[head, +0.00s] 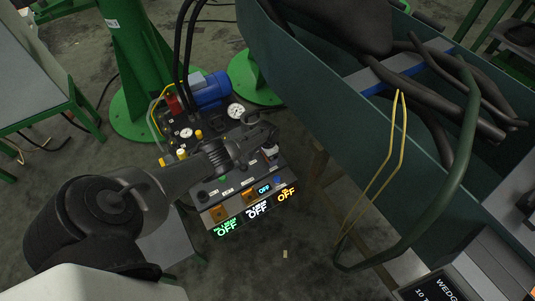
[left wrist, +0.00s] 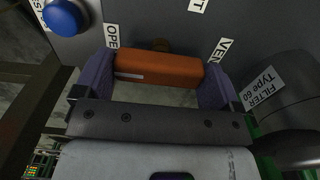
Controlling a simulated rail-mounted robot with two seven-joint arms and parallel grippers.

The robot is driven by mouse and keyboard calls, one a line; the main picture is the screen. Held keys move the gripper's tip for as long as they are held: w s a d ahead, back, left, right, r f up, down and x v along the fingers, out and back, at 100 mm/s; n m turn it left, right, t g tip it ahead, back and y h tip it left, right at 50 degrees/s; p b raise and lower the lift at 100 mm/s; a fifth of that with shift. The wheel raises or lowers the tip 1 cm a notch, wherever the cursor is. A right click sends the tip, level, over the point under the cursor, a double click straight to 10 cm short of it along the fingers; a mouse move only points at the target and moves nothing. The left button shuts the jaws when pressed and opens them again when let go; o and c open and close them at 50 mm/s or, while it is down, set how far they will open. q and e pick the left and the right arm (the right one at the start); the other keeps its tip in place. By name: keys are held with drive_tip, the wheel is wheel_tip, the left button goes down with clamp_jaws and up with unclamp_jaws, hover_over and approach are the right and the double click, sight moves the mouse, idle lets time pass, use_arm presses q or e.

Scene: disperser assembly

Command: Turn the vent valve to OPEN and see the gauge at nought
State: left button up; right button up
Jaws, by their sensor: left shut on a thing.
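My left gripper (left wrist: 157,72) is shut on the orange handle of the vent valve (left wrist: 150,67), which lies crosswise between its purple fingers. Labels beginning "OPE" (left wrist: 112,36) and "VEN" (left wrist: 221,50) are on the grey panel on either side, each partly cut off or covered. In the head view my left gripper (head: 268,148) is at the right part of the control unit, and the valve handle cannot be made out there. A round white gauge (head: 236,111) stands behind the gripper, and a smaller gauge (head: 186,132) is to its left; both needles are too small to read. My right gripper is not in view.
The control unit's front (head: 256,208) has lit displays reading OFF. A blue button (left wrist: 65,17) and a part labelled "FILTER Type 60" (left wrist: 265,89) flank the handle. A blue motor (head: 209,90) is behind. A green trough (head: 340,117) with dark hoses is at right.

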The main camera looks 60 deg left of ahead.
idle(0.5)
use_arm(q)
drive_tip(key=o, duration=0.6)
drive_tip(key=shift+o, duration=0.2)
drive_tip(key=shift+r+p, duration=0.5)
wheel_tip(320, 180, up, 13)
drive_tip(key=p, duration=0.9)
